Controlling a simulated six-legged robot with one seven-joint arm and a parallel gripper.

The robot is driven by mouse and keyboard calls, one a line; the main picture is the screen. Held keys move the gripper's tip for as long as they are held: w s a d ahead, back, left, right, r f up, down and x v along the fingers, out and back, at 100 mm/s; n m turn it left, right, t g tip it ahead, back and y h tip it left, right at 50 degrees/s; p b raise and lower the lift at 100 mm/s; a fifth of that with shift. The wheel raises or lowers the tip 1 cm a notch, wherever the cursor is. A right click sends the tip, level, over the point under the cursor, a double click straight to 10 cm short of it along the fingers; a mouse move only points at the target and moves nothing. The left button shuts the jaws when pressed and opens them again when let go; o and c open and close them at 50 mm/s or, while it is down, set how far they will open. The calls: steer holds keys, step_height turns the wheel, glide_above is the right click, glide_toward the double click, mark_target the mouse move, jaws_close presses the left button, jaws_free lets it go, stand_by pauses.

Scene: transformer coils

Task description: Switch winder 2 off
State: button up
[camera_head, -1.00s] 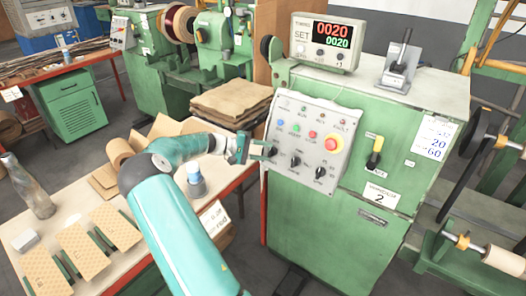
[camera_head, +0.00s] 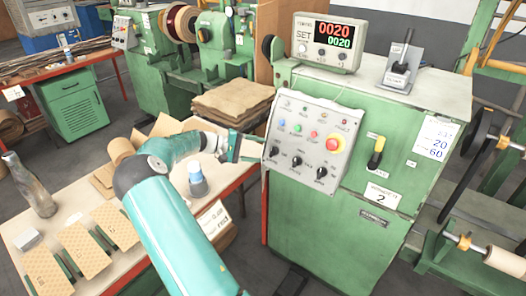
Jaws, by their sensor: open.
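Winder 2 is the green cabinet (camera_head: 325,225) with a plate marked 2 (camera_head: 381,197) on its front. Its sloped grey control panel (camera_head: 312,140) carries small coloured buttons, a red mushroom button (camera_head: 334,145) and a row of black knobs, with the left knob (camera_head: 274,150) nearest me. A yellow and black handle (camera_head: 376,152) stands about upright on the cabinet front, right of the panel. My gripper (camera_head: 262,149) is open at the panel's left edge, beside the left knob. I cannot tell whether it touches the panel.
A lever on a grey stand (camera_head: 398,70) is on the cabinet top. Stacked brown sheets (camera_head: 230,103) are behind the gripper.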

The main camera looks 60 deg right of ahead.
steer(key=v, duration=1)
steer(key=shift+w+a, duration=0.1)
steer(key=shift+a, duration=0.05)
steer(key=s+a+r+n+t+y, duration=0.1)
steer(key=a+r+t+y, duration=0.2)
steer(key=a, duration=0.7)
steer(key=a+r+n+t+y, duration=0.15)
steer(key=a+r+t, duration=0.3)
steer(key=a, duration=0.45)
steer(key=s+a+r+n+t+y, duration=0.1)
steer(key=a+r+n+t, duration=0.3)
steer(key=a, duration=0.6)
steer(key=s+a+t+y, duration=0.1)
steer(key=s+a+t, duration=0.1)
steer(key=s+a, duration=0.2)
steer(key=s+a+n+t, duration=0.1)
steer(key=s+a, duration=0.3)
steer(key=a, duration=0.6)
steer(key=s+a+r+t+y, duration=0.1)
steer(key=s+a+t, duration=0.2)
steer(key=a, duration=0.4)
steer(key=shift+s+a+t+y, duration=0.2)
steer(key=shift+s+t+y, duration=0.15)
steer(key=shift+s, duration=0.1)
